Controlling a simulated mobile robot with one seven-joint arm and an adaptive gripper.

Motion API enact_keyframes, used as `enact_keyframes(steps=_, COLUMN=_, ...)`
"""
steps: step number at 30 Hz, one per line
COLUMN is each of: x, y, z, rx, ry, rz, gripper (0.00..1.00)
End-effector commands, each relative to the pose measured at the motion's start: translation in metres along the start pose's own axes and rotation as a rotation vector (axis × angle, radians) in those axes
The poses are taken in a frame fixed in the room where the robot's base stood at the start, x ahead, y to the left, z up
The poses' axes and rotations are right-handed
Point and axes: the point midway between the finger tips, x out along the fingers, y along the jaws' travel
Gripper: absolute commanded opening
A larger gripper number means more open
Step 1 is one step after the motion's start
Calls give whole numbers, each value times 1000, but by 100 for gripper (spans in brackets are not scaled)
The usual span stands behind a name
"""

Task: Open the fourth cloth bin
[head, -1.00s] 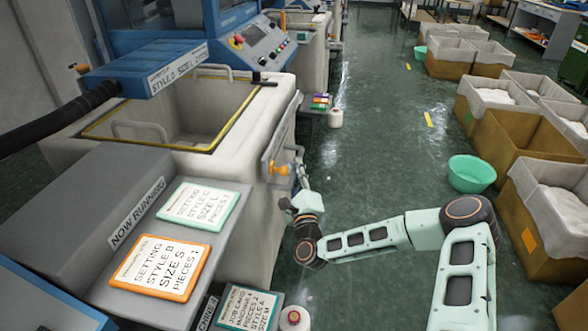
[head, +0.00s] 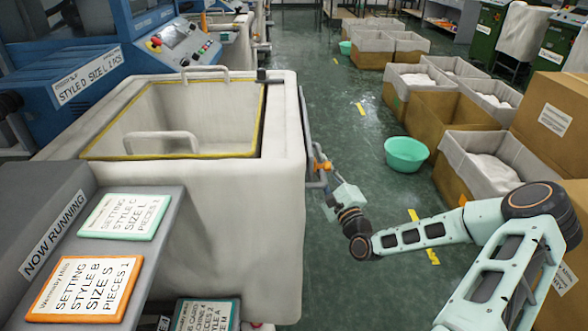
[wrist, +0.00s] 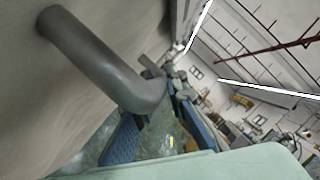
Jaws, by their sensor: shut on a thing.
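A large cream cloth bin (head: 200,250) with a yellow inner rim stands at the left in the head view, below the blue machine. A grey bar handle (wrist: 105,65) on a pale wall fills the upper left of the wrist view. My gripper (wrist: 160,112), with blue fingers, is shut on this handle near its bend. In the head view, my gripper (head: 326,178) is at the bin's right side, next to an orange part (head: 322,165). The fingertips are small there, and the handle hides part of the grip in the wrist view.
Setting cards (head: 85,287) lie on a grey stand at the front left. A green basin (head: 406,154) is on the floor to the right. Cardboard boxes with cloth liners (head: 490,160) line the right side. The aisle floor (head: 330,95) between is mostly clear.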

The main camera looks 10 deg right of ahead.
Motion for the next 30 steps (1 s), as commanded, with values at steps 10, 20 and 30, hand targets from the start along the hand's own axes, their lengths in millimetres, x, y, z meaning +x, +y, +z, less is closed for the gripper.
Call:
enact_keyframes(steps=10, x=-21, y=-34, z=-50, rx=-2, ry=5, rz=0, gripper=0)
enact_keyframes(steps=20, x=-25, y=-43, z=-62, rx=0, ry=3, rz=1, gripper=0)
enact_keyframes(steps=30, x=-25, y=-43, z=-61, rx=-1, ry=2, rz=1, gripper=16)
